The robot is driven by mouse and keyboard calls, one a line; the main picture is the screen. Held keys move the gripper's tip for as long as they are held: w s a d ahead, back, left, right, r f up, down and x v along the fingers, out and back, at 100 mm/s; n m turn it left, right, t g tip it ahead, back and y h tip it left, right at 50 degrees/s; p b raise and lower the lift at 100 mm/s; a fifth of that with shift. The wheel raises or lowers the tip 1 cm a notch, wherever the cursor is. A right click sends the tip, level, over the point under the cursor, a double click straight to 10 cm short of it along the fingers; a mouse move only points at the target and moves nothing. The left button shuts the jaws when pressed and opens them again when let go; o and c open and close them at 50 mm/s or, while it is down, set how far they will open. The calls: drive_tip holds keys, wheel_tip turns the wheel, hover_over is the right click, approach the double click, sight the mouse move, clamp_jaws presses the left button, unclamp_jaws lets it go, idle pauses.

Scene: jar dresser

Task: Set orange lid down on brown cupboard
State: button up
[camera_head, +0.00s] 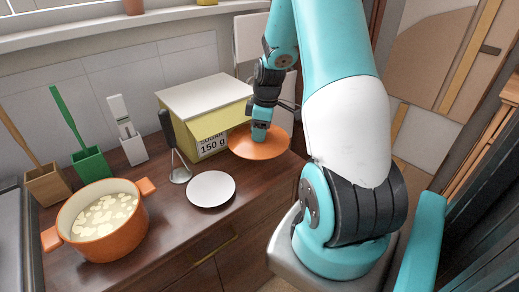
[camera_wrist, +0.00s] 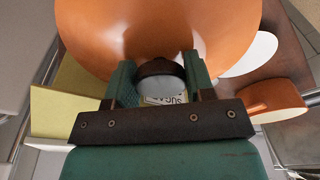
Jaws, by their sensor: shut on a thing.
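The orange lid (camera_head: 246,148) is in my gripper (camera_head: 261,131), over the right end of the brown cupboard (camera_head: 168,226). I cannot tell whether the lid touches the cupboard top. In the wrist view the lid (camera_wrist: 100,28) fills the upper middle, and my gripper's fingers (camera_wrist: 160,82) are shut on its dark knob. The fingers hide part of the knob and the lid's centre. The cupboard's dark wooden top (camera_wrist: 288,48) shows at the right.
A yellow sugar box (camera_head: 196,105) stands just left of and behind the lid. A white plate (camera_head: 211,189) lies in front-left. An orange pot (camera_head: 105,235) with pale pieces stands at the left. Bare wood lies between plate and pot.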

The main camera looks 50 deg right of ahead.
wheel_tip(320, 180, down, 8)
drive_tip(key=shift+r+p, duration=0.1)
drive_tip(key=shift+p, duration=0.2)
drive_tip(key=shift+f, duration=0.2)
drive_tip(key=o, duration=1)
drive_tip(key=shift+r, duration=0.15)
